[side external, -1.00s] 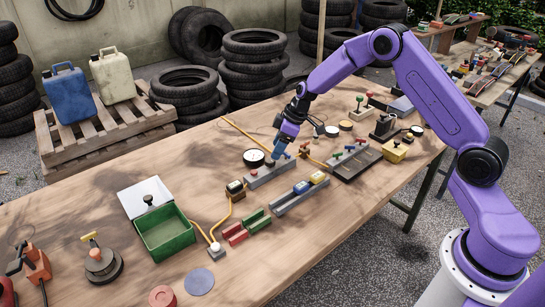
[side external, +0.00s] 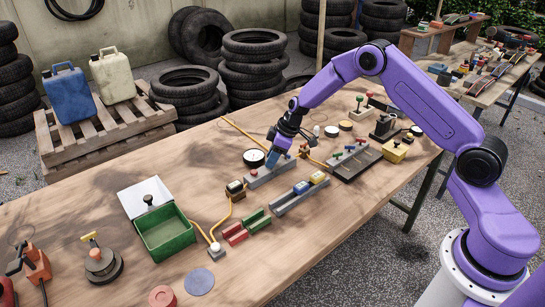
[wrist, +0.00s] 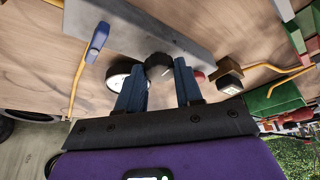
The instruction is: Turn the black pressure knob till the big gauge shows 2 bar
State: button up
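The black pressure knob (wrist: 158,65) sits on a grey block (wrist: 150,28). My gripper (wrist: 159,68) is open, with one blue finger on each side of the knob in the wrist view; I cannot tell whether the fingers touch it. In the side view my gripper (side external: 272,160) points down at the grey block (side external: 262,177) and hides the knob. The big gauge (side external: 254,158) is a white dial with a dark rim, just left of the gripper. It also shows in the wrist view (wrist: 115,77), partly behind a finger. Its reading is too small to tell.
A blue-handled lever (wrist: 97,42) on a yellow hose stands by the block. A red button (side external: 254,174) is at the block's near end. A rail with blue and yellow blocks (side external: 300,192) lies in front.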

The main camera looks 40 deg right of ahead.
jog(key=shift+m, duration=0.3)
jog(key=m+h, duration=0.1)
jog(key=m, duration=0.1)
jog(key=m+t, duration=0.1)
jog(key=m, duration=0.1)
jog(key=shift+s+a+h, duration=0.15)
jog(key=shift+a+h, duration=0.05)
jog(key=shift+h, duration=0.2)
jog(key=shift+a+m+h, duration=0.1)
jog(key=shift+m+h, duration=0.35)
jog(key=shift+m, duration=0.9)
jog(key=shift+a+m+h, duration=0.1)
jog(key=shift+m+h, duration=0.35)
jog(key=shift+m, duration=0.9)
jog(key=shift+a+m+h, duration=0.1)
jog(key=shift+m+h, duration=0.8)
jog(key=shift+m, duration=1.4)
jog(key=m, duration=0.2)
jog(key=m+g+h, duration=0.1)
jog(key=m, duration=0.2)
jog(key=shift+g, duration=0.3)
jog(key=o, duration=1)
